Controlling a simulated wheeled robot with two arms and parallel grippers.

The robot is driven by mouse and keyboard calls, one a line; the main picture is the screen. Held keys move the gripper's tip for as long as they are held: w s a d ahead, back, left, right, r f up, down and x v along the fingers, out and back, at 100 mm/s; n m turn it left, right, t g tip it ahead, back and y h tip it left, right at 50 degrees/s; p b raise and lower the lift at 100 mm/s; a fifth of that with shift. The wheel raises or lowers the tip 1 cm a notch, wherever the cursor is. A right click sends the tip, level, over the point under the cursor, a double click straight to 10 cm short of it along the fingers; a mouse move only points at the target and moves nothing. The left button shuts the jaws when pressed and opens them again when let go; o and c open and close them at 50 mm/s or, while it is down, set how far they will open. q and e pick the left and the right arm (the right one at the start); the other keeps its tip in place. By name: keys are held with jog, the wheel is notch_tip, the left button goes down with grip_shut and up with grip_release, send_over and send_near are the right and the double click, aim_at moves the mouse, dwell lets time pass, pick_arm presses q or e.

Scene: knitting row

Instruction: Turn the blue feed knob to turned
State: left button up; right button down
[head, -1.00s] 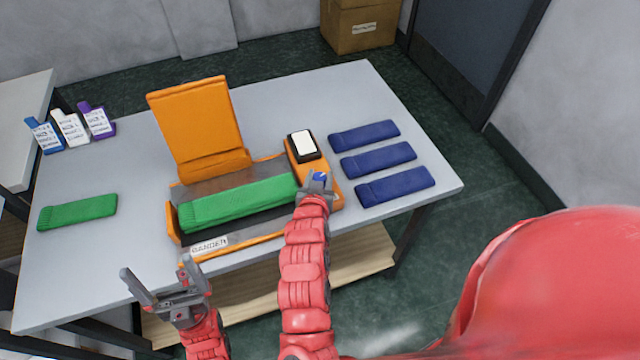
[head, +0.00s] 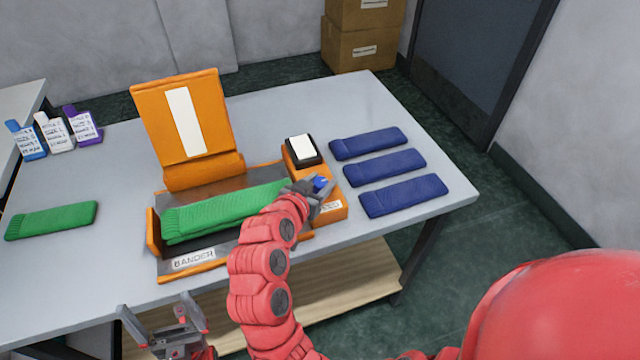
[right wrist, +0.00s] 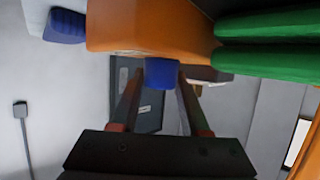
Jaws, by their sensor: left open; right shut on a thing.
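The blue feed knob (head: 320,183) sits on the orange housing at the right end of the bander (head: 193,259). It also shows in the right wrist view (right wrist: 161,72), between the two fingertips. My right gripper (head: 314,190) is shut on the knob; its fingers partly hide it in the head view. My left gripper (head: 162,318) is open and empty, in front of the table's near edge. A green knitted piece (head: 215,212) lies in the bander's bed, partly behind my right arm. The bander's orange lid (head: 190,125) stands up, with a white strip on its inner face.
Several blue knitted pieces (head: 385,165) lie right of the bander on the grey table (head: 300,95). Another green piece (head: 52,220) lies at the left. Three tagged packs (head: 55,135) stand at the back left. A black device with a white top (head: 302,150) sits behind the knob.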

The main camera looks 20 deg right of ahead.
jog(key=shift+f, duration=0.1)
jog(key=shift+c, duration=2)
grip_release()
jog(key=b+v, duration=0.1)
jog(key=v, duration=1.6)
jog(key=shift+r, duration=0.2)
jog(key=shift+b, duration=0.3)
